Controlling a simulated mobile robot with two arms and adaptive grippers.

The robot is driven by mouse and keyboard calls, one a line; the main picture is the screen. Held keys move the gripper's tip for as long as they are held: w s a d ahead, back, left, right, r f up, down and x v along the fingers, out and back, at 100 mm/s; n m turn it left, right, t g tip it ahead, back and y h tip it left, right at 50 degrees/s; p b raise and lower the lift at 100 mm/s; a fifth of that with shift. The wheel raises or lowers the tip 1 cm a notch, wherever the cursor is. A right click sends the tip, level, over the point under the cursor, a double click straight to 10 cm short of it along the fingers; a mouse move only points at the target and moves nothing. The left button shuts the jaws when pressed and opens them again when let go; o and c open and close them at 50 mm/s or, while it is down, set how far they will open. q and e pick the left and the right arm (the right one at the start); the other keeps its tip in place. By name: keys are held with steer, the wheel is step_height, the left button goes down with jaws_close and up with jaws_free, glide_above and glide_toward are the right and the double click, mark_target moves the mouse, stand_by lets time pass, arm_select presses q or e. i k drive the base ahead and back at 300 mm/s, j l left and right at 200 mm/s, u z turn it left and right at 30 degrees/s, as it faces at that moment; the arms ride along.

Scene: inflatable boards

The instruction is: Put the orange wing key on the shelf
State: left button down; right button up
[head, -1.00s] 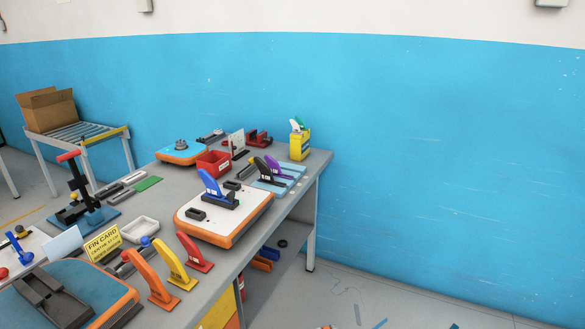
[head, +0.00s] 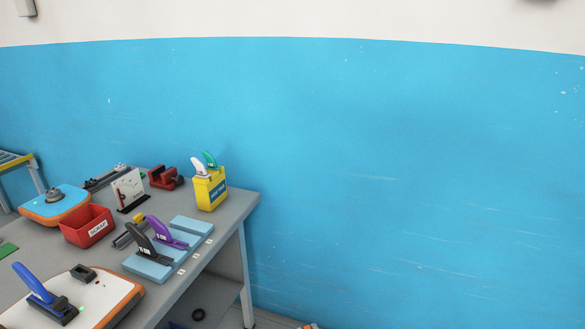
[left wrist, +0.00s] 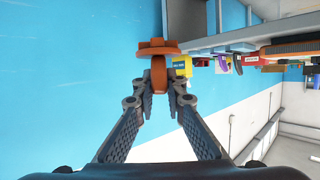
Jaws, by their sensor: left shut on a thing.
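The orange wing key (left wrist: 159,70) is in the left wrist view, upright between the fingertips of my left gripper (left wrist: 160,96). The gripper is shut on its narrow part, and the wide round end sticks out beyond the fingertips. The key hangs clear of any surface, in front of the blue wall. In the head view neither gripper shows. Under the workbench (head: 232,212) a grey lower shelf (head: 205,292) shows partly, with a black ring (head: 198,314) on it; the rest is cut off.
On the bench stand a yellow box (head: 210,190), a red bin (head: 87,226), a black fin (head: 139,240) and a purple fin (head: 160,231) on light blue pads, and a blue fin (head: 34,283) on a white and orange board (head: 105,299).

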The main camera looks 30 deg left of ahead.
mark_target(213, 295)
steer(key=i+z, duration=0.2)
steer(key=i, duration=1.45)
steer(key=i+u, duration=0.1)
steer(key=u, duration=0.4)
steer(key=i+u, duration=0.15)
steer(key=u, duration=0.35)
steer(key=l+u, duration=0.15)
steer(key=u, duration=0.35)
steer(key=i+l, duration=0.05)
